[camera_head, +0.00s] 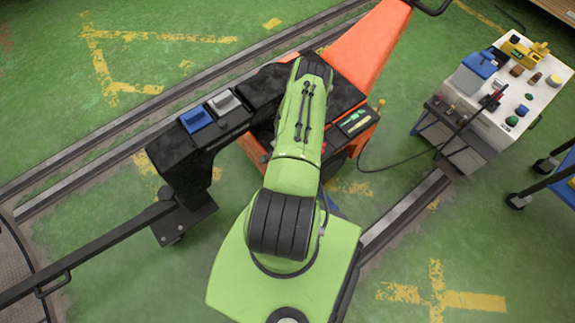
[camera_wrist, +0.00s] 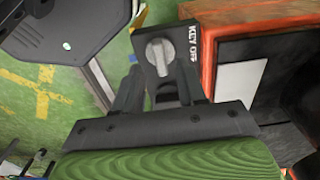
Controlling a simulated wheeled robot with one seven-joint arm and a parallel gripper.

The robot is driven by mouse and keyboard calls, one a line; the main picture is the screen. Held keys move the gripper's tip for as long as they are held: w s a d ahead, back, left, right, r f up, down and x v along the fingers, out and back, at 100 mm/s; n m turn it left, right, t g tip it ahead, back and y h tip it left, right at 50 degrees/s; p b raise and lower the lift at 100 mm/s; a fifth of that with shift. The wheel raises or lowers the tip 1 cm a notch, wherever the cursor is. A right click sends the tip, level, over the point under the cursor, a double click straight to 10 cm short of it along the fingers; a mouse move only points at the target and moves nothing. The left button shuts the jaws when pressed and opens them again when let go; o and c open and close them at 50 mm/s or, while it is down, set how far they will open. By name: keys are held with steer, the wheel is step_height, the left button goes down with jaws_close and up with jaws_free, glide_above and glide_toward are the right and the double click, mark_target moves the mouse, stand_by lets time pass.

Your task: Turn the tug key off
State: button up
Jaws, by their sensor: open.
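The tug key is a round grey knob (camera_wrist: 160,55) with a raised bar, set on a small dark plate (camera_wrist: 176,33). White lettering beside it reads "KEY OFF", turned sideways in the wrist view. The bar runs roughly up and down in that view, slightly tilted. My gripper (camera_wrist: 162,80) is open, with one finger on either side of the plate's lower part, near the knob. Whether a finger touches it I cannot tell. The orange and black tug (camera_head: 372,45) stands on the rails in the head view, where my green arm hides the key and gripper.
A panel with green markings (camera_head: 355,121) sits on the tug. A blue block (camera_head: 196,118) and a grey block (camera_head: 224,102) sit on the black beam. A cart (camera_head: 468,135) with small items stands right, a cable running from it towards the tug. Green floor is open at lower right.

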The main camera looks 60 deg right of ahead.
step_height(320, 180, down, 4)
steer(key=shift+r+b, duration=0.2)
steer(key=shift+b, duration=0.2)
jaws_close()
